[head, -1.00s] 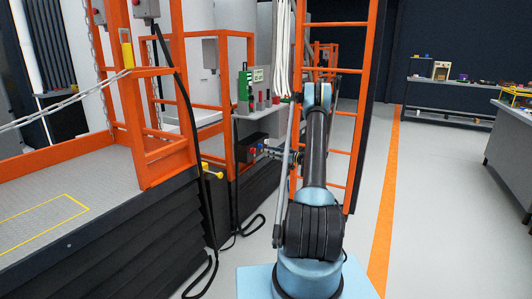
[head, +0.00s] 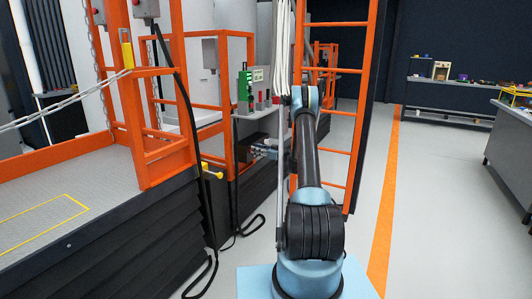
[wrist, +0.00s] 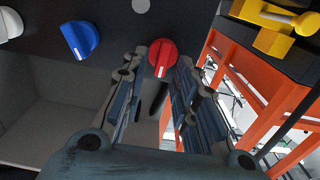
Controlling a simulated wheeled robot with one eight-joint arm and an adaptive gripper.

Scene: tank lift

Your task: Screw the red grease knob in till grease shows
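The red grease knob (wrist: 163,58) shows in the wrist view on a dark panel, round with a pale line across its face. My gripper (wrist: 161,68) is open, with one fingertip on each side of the knob. The fingertips look very close to the knob's sides; I cannot tell whether they touch it. In the head view my gripper (head: 263,149) is at the front of the panel under the grey shelf and hides the knob. I see no grease in the wrist view.
A blue knob (wrist: 80,40) and a white knob (wrist: 10,23) sit left of the red one. A yellow handle (wrist: 276,24) and orange frame (wrist: 262,90) stand to the right. In the head view an orange ladder (head: 341,112) rises beside my arm.

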